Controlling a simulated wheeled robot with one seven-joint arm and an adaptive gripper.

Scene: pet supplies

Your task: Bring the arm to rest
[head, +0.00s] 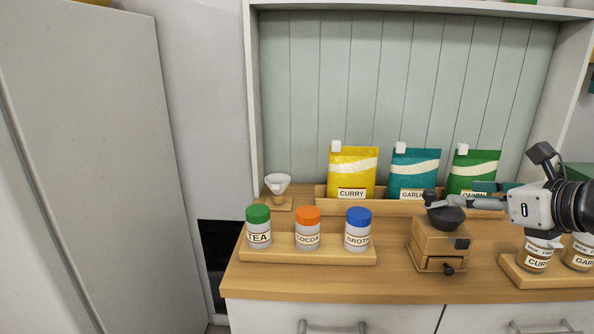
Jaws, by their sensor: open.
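My gripper (472,196) is at the right of the head view, above the wooden counter, with its fingers pointing left. It is open and I see nothing held between the fingers. Its fingers overlap the crank area of the wooden grinder (437,243) in the picture; I cannot tell whether they touch it. My wrist is at the right edge, over two labelled jars, and hides their tops.
The counter (400,280) holds a rack of tea, cocoa and broth jars (307,236), a white dripper (278,184), and curry (352,172), garlic (414,172) and green (470,168) pouches. A jar tray (540,281) is at right. The counter's front middle is clear.

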